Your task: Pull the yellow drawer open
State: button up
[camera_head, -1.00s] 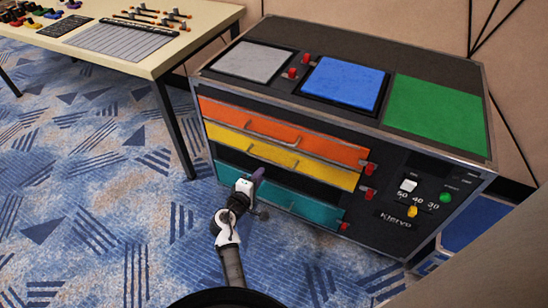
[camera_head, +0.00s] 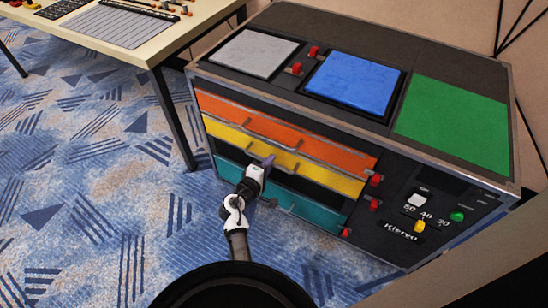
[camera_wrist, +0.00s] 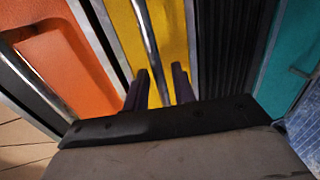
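The yellow drawer (camera_head: 330,177) is in the front of the dark cabinet, between the orange drawer (camera_head: 310,142) and the teal drawer (camera_head: 300,206). Its front is nearly level with the others. A metal bar handle (camera_wrist: 152,45) runs along the yellow front in the wrist view. My gripper (camera_head: 265,163) is in front of the yellow drawer near its handle. In the wrist view my gripper (camera_wrist: 160,85) has its two dark fingers apart, with the handle bar running between or just beyond them. I cannot tell whether they touch it.
The cabinet top (camera_head: 440,62) carries grey, blue and green panels. Red knobs (camera_head: 376,180) and buttons sit at the right of the drawers. A table (camera_head: 150,48) with small items stands at the upper left. Patterned carpet (camera_head: 110,220) is clear on the left.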

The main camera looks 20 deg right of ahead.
jog(key=shift+w+d+f, duration=0.1)
jog(key=shift+w+d, duration=0.15)
jog(key=shift+d, duration=0.05)
grip_shut()
jog(key=shift+s, duration=0.1)
